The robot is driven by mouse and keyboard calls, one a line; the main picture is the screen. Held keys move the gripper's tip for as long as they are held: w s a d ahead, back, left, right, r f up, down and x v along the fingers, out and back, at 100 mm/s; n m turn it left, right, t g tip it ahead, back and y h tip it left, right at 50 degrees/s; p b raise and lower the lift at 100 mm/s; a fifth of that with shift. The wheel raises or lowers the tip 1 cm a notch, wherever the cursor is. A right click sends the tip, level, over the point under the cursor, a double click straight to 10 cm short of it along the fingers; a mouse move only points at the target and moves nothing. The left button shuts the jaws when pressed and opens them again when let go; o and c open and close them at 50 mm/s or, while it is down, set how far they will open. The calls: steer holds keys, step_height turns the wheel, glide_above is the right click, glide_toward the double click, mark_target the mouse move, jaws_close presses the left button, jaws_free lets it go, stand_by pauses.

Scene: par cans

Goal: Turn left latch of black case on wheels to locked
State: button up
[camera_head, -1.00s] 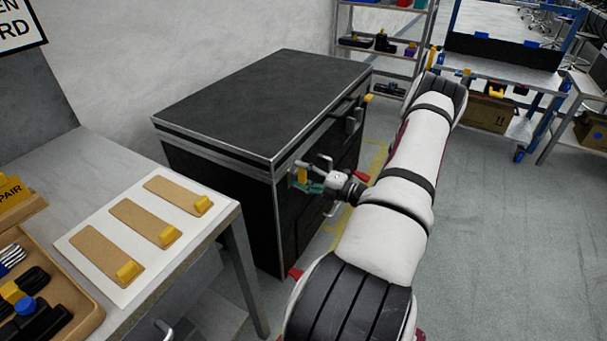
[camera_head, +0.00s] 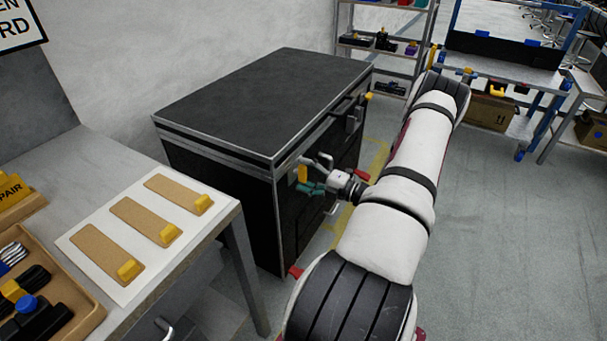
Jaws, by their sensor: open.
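The black case on wheels (camera_head: 262,85) stands against the wall with its lid down and metal edging around the top. Its left latch, with a yellow part (camera_head: 302,174), is on the front face near the near corner. A second yellow latch part (camera_head: 368,96) shows at the far end of the front. My gripper (camera_head: 313,176), with grey and teal parts, is open beside the left latch. It partly covers the area around the latch. I cannot tell whether a finger touches the latch, nor the latch's exact angle.
A grey table (camera_head: 88,152) at left bears a white board (camera_head: 122,287) with yellow-tipped tan strips and a tan tray (camera_head: 82,318) of parts. Its corner is close to the case. Shelves (camera_head: 386,65) and a blue-framed bench (camera_head: 507,72) stand behind. The floor (camera_head: 500,230) at right is clear.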

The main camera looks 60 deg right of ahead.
steer(key=s, duration=1.1)
steer(key=shift+s+d, duration=0.25)
steer(key=shift+d, duration=0.2)
